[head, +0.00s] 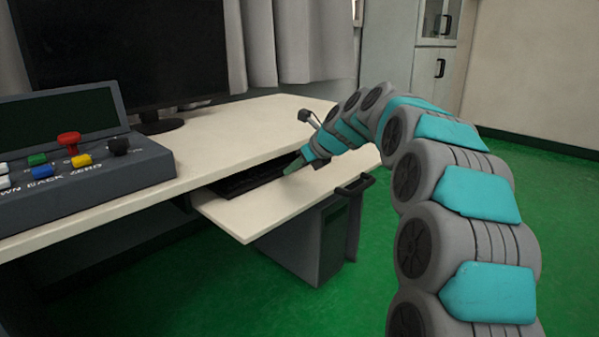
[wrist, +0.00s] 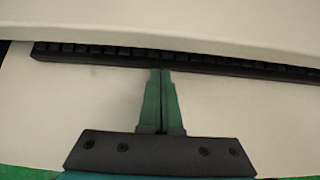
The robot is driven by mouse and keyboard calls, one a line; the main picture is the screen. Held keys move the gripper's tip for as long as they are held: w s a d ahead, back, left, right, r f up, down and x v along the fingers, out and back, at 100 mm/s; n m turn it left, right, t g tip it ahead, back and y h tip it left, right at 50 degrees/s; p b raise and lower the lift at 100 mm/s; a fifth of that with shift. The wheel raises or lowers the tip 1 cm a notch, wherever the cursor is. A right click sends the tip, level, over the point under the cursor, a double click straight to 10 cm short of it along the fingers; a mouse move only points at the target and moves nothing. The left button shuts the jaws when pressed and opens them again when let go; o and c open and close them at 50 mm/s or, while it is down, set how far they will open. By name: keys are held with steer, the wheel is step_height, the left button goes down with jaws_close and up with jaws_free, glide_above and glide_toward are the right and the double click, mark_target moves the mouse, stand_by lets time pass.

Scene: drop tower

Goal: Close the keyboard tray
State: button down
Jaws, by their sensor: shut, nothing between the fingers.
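The keyboard tray (head: 255,215) is a pale panel that sticks out from under the desk top, so it stands open. A dark handle (head: 355,185) is at its right front end. A black keyboard (head: 250,180) lies on the tray, partly hidden under the desk edge; its front part also shows in the wrist view (wrist: 190,62). My gripper (head: 290,168) is over the tray near the keyboard. In the wrist view my gripper (wrist: 162,72) has its green fingers together and empty, with the tips by the keyboard's front edge. I cannot tell whether they touch it.
The desk top (head: 230,135) overhangs the tray. A control console (head: 80,165) with coloured knobs and a dark monitor (head: 125,50) stand on it. A grey cabinet (head: 310,235) is under the desk at the right. Green floor is clear at the right.

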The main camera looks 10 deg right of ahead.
mark_target(278, 168)
steer(key=shift+w+a, duration=0.1)
stand_by(0.3)
steer(key=shift+w+a+r+p, duration=0.2)
steer(key=shift+w+a+p, duration=0.2)
steer(key=shift+p, duration=0.55)
steer(key=shift+w+a+p, duration=0.45)
steer(key=shift+w+p, duration=0.25)
steer(key=shift+p, duration=0.4)
steer(key=shift+w+a+f+p, duration=0.15)
steer(key=shift+w+a+p, duration=0.1)
steer(key=shift+w+p, duration=0.1)
steer(key=shift+f, duration=0.1)
